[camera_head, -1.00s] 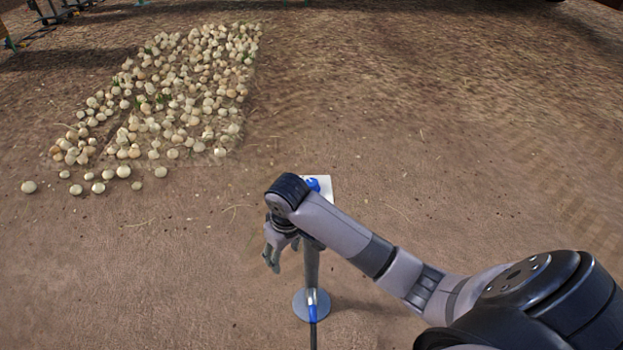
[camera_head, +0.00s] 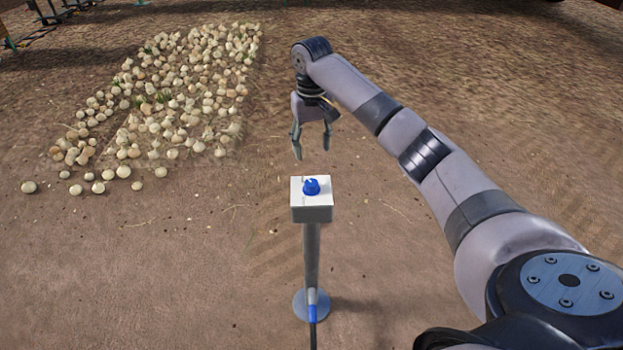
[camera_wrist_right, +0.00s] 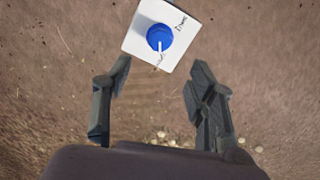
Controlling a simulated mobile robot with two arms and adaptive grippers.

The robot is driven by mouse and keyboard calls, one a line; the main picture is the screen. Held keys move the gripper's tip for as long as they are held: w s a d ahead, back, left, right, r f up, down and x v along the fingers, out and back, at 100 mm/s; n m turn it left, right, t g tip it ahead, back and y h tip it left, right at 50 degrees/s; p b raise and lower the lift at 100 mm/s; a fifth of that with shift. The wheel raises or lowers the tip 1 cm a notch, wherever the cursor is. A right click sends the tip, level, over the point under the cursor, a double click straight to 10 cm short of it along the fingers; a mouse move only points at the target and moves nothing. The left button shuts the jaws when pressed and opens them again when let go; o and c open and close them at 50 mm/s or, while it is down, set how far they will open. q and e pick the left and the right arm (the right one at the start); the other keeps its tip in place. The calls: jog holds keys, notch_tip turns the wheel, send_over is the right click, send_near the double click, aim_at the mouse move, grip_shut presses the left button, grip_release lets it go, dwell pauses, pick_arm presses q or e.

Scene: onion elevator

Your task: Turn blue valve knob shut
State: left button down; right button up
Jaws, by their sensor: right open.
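The blue valve knob (camera_head: 311,186) sits on top of a white box (camera_head: 312,213) on a grey post. In the right wrist view the knob (camera_wrist_right: 159,37) shows a white pointer line, and the white plate (camera_wrist_right: 135,42) around it bears dark writing too small to read. My right gripper (camera_head: 312,155) is open and empty, pointing down, above and apart from the knob in the head view. In the right wrist view its two fingers (camera_wrist_right: 160,95) are spread, with the knob beyond their tips. My left gripper is not in view.
The post stands on a round base (camera_head: 301,304) with a cable running toward the bottom edge. Many pale onions (camera_head: 180,95) lie on the soil at the upper left. The ground around the post is clear.

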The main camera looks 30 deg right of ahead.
aim_at(312, 183)
notch_tip(312, 183, down, 12)
jog(key=shift+f, duration=0.2)
jog(key=shift+c, duration=0.4)
jog(key=c, duration=1.1)
jog(key=shift+o, duration=0.2)
